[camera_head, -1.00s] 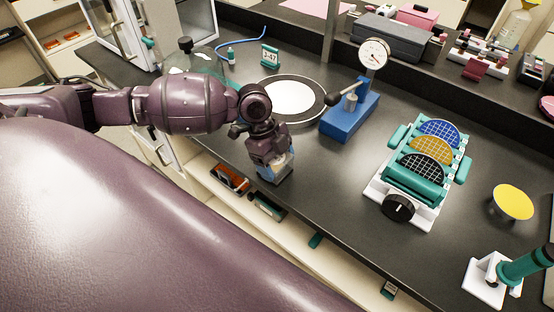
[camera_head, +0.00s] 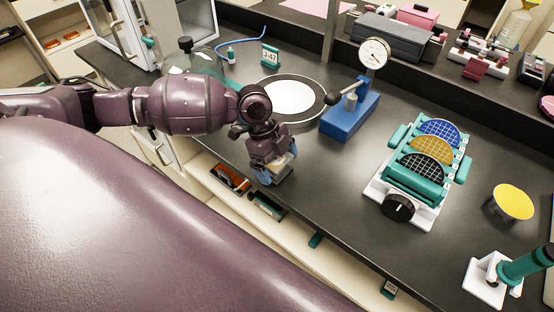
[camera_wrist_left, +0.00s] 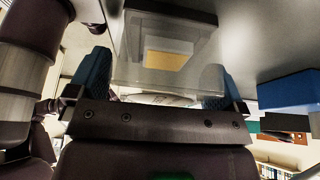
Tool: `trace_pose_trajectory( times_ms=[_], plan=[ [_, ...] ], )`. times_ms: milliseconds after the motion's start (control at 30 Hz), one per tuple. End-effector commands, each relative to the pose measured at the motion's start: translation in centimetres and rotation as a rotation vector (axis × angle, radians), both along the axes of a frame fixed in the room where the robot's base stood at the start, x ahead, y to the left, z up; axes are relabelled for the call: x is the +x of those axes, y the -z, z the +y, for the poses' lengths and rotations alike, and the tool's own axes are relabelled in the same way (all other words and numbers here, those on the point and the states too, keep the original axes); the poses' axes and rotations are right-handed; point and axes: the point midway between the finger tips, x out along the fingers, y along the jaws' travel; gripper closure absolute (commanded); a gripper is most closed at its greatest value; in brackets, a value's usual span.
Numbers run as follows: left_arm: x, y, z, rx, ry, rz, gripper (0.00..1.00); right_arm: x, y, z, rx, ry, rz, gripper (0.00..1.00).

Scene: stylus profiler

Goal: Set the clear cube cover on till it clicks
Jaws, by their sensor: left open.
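The clear cube cover (camera_wrist_left: 168,75) shows in the left wrist view as a see-through box with a pale base and a yellow patch (camera_wrist_left: 168,61) seen through it. It stands between the two blue fingertips of my left gripper (camera_wrist_left: 155,88), which is open. In the head view my left gripper (camera_head: 277,172) points down near the bench's front edge, its blue fingertips on either side of a small pale block (camera_head: 283,163). The hand hides much of the block, and I cannot tell whether the cover sits fully down. My right gripper is out of view.
A blue dial gauge stand (camera_head: 350,115) and a round black-rimmed white disc (camera_head: 293,97) stand behind the gripper. A white-and-teal rack (camera_head: 405,201) of round gridded discs is to the right. The dark bench between is clear.

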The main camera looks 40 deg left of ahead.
Motion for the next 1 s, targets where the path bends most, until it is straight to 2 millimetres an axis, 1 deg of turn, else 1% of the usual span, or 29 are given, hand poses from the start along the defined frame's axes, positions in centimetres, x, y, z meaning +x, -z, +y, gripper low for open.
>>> trace_pose_trajectory(
  times_ms=[133,267,667,833,1000],
  plan=[
    [0.0,-0.1,0.0,0.0,0.0,-0.001,0.03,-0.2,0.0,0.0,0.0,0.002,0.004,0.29],
    [0.0,-0.8,0.0,0.0,0.0,-0.002,0.03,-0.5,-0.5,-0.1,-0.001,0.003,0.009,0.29],
    [0.0,-3.9,0.0,0.0,0.0,-0.001,0.03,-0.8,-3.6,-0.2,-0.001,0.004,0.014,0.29],
    [0.0,-5.0,0.0,0.0,-0.001,0.001,0.03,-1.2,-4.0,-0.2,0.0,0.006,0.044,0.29],
    [0.0,-6.2,0.0,0.0,0.001,0.0,0.03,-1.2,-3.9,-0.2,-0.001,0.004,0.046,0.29]
  ],
)
